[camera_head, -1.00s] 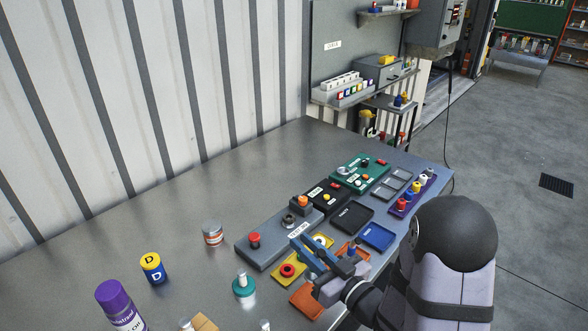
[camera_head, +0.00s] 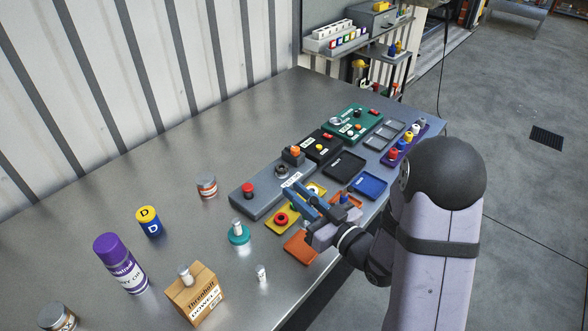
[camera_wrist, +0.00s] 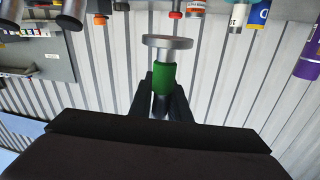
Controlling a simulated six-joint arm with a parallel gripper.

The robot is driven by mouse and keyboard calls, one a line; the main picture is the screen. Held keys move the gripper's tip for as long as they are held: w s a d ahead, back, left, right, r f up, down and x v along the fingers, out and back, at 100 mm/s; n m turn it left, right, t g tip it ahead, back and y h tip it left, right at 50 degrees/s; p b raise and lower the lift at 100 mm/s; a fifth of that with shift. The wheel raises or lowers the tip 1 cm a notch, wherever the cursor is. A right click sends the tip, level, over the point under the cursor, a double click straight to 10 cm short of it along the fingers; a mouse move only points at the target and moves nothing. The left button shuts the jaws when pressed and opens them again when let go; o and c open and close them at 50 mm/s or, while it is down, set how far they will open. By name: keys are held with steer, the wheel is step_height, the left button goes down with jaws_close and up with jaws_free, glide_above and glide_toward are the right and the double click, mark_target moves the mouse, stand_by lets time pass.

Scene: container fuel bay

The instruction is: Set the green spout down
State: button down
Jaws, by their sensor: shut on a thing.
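The green spout (camera_wrist: 163,79) is in my gripper (camera_wrist: 164,98) in the wrist view. The dark fingers are shut on its green sleeve, one on each side. A grey round metal flange (camera_wrist: 167,43) sits at the end of the spout away from my palm. In the head view my gripper (camera_head: 297,193) is over the front edge of the grey box (camera_head: 255,200), near a yellow tray (camera_head: 295,223). The spout cannot be made out in the head view, and its clearance from the bench cannot be told.
An orange tray (camera_head: 300,247), a blue tray (camera_head: 368,187) and a black tray (camera_head: 344,166) lie around my gripper. The teal-based piece (camera_head: 238,236), cardboard box (camera_head: 195,295) and purple-capped can (camera_head: 120,263) stand at left. The bench's left-rear area is bare.

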steer(key=shift+f, duration=2.75)
steer(key=shift+f, duration=0.1)
steer(key=shift+f+p, duration=0.55)
steer(key=shift+f, duration=1.35)
steer(key=shift+f, duration=0.15)
steer(key=c, duration=1.7)
jaws_free()
steer(key=shift+o, duration=0.2)
